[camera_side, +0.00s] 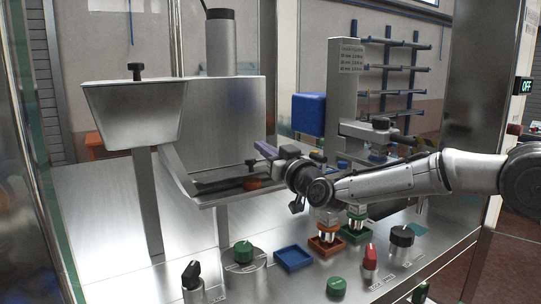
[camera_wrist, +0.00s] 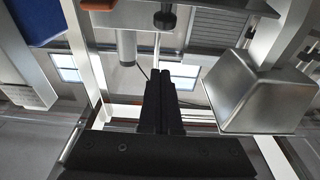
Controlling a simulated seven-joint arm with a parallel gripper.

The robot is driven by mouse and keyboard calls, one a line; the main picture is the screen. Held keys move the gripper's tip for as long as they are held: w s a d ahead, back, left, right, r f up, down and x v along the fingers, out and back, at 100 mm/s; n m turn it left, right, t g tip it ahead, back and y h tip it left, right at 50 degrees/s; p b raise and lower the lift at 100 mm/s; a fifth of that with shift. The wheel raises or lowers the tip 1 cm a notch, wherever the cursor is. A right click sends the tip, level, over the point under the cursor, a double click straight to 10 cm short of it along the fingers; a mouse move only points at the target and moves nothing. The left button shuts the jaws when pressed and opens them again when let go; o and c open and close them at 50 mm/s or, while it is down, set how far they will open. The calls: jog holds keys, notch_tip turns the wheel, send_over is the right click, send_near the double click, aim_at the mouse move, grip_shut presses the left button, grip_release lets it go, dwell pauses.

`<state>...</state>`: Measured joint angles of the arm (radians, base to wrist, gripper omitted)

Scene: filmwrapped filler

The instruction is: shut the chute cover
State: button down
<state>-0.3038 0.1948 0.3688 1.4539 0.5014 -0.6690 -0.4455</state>
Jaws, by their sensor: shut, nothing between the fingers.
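The chute (camera_side: 190,193) is a sloping metal trough in the middle left of the side view. A large flat metal panel (camera_side: 215,115), which looks like its cover, stands upright behind it, leaving the trough uncovered. A small black knob (camera_side: 252,163) shows low by the panel; a black knob (camera_wrist: 165,17) also shows beyond the fingertips in the wrist view. My gripper (camera_side: 212,186) reaches in from the right, low over the trough. Its dark fingers (camera_wrist: 178,72) are together and empty. Whether they touch the trough or panel cannot be told.
A metal hopper (camera_side: 135,115) with a black knob stands left of the chute; it also shows in the wrist view (camera_wrist: 255,90). In front are a blue tray (camera_side: 293,258), an orange tray (camera_side: 327,245), and several control knobs. A blue box (camera_side: 308,114) is behind.

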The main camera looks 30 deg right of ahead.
aim_at(253, 165)
jog(key=w, duration=0.4)
jog(key=shift+w+r, duration=0.3)
jog(key=shift+w, duration=0.05)
notch_tip(253, 165, down, 3)
jog(key=shift+s+r, duration=0.1)
jog(key=shift+s+f, duration=0.15)
jog(key=shift+f, duration=0.35)
jog(key=shift+s+f, duration=0.35)
jog(key=shift+f, duration=0.4)
jog(key=shift+s+f, duration=0.35)
jog(key=shift+f, duration=0.35)
notch_tip(253, 165, up, 5)
jog(key=s+f, duration=0.4)
jog(key=s, duration=0.5)
jog(key=shift+s+f, duration=0.2)
jog(key=shift+s, duration=0.1)
